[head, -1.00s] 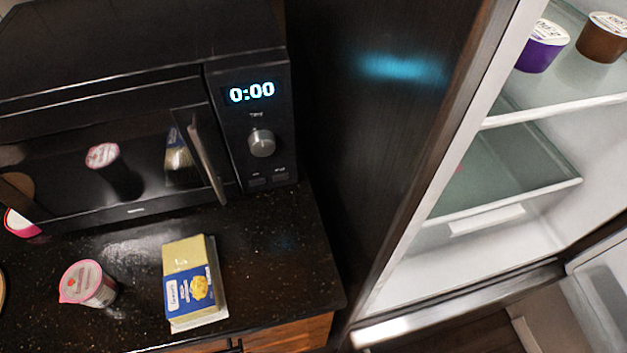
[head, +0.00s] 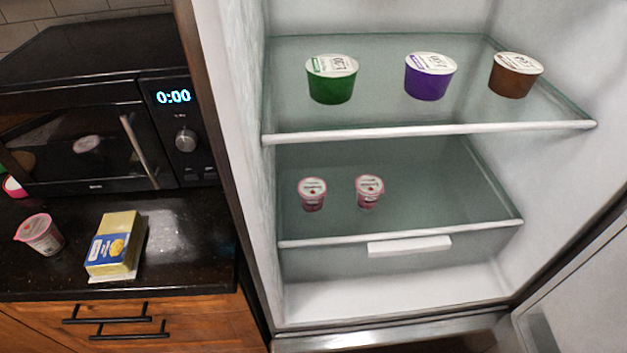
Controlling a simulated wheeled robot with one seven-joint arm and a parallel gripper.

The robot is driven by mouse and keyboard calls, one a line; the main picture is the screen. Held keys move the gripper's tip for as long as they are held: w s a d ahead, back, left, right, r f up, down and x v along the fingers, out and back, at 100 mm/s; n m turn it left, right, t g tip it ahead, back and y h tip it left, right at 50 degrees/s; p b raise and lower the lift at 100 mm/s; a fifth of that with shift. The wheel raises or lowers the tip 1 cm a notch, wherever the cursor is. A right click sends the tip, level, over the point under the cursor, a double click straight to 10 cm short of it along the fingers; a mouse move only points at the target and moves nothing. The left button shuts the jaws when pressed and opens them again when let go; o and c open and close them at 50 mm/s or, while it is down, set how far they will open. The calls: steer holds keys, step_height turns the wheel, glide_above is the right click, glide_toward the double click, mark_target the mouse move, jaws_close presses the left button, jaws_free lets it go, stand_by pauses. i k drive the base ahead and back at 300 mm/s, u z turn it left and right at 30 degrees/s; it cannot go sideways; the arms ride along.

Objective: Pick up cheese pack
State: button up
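The cheese pack (head: 116,245) is a yellow block with a blue label. It lies on the black speckled counter (head: 190,240) in front of the microwave, at the left of the head view. A paler layer shows along its bottom edge. My gripper is not in the view, so its state and its distance from the pack are not shown.
A pink-lidded yogurt cup (head: 40,234) stands left of the pack. The black microwave (head: 95,120) is behind it. At right the fridge stands open, with green (head: 331,80), purple (head: 430,77) and brown (head: 514,75) tubs above two small cups (head: 313,194). Wooden drawers (head: 150,325) are below the counter.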

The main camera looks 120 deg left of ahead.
mark_target(115, 253)
steer(key=u, duration=5.1)
steer(key=i, duration=0.4)
steer(key=u, duration=0.15)
steer(key=k, duration=0.5)
steer(key=u, duration=1.4)
steer(key=i, duration=0.8)
steer(key=u, duration=0.05)
